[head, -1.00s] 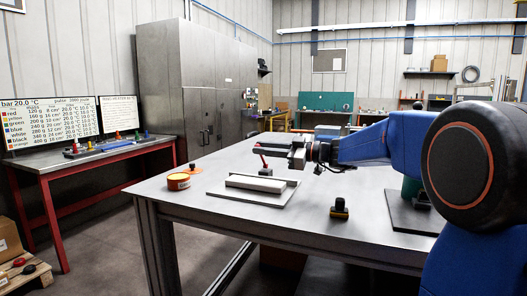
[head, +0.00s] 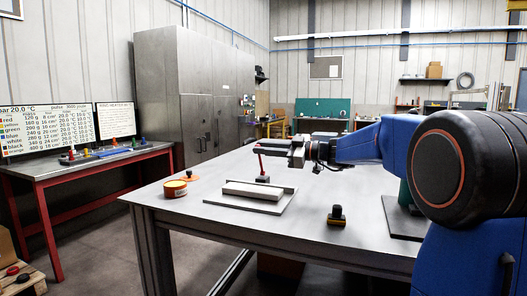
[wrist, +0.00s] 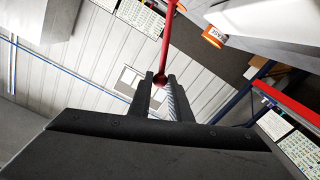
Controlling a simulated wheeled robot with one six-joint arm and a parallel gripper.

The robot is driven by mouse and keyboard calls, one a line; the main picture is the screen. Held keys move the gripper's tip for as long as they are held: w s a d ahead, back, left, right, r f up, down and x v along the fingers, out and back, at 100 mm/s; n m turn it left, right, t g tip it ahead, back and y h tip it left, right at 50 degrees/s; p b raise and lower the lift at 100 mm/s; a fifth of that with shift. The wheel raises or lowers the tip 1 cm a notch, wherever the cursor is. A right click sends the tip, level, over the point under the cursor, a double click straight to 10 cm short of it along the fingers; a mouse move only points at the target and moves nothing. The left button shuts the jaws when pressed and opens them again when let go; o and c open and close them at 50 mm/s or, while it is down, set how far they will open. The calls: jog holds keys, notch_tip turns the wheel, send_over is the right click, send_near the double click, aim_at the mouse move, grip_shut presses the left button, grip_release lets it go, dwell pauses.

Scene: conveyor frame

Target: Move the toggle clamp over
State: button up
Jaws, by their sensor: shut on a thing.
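The toggle clamp (head: 262,166) has a red handle and a small dark base. It stands at the back of a light plate (head: 222,203), behind a pale bar. Its handle is nearly upright in the head view. My gripper (head: 264,147) comes in from the right at the handle's top. In the wrist view the red handle (wrist: 168,35) runs down from the top edge to its rounded end between the two dark fingers. My gripper (wrist: 160,79) is shut on that end. The clamp's base is not clear in the wrist view.
The pale bar (head: 253,190) lies on the plate. A round orange tin (head: 175,189) and a small orange piece with a dark knob (head: 191,173) are to the left. A black and yellow item (head: 337,216) stands front right. The table (head: 285,229) is clear between.

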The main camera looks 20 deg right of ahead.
jog(key=shift+w+d+r, duration=0.2)
jog(key=shift+w+d, duration=0.3)
jog(key=shift+w, duration=0.2)
jog(key=shift+w+d+r, duration=0.2)
jog(key=shift+w+d, duration=0.3)
jog(key=shift+w, duration=0.15)
jog(key=shift+o, duration=0.3)
jog(key=shift+w+d+f, duration=0.1)
jog(key=shift+w+d, duration=0.4)
jog(key=shift+w, duration=0.2)
jog(key=shift+w+d, duration=0.5)
jog(key=shift+w, duration=0.15)
jog(key=o, duration=0.9)
jog(key=shift+c, duration=0.2)
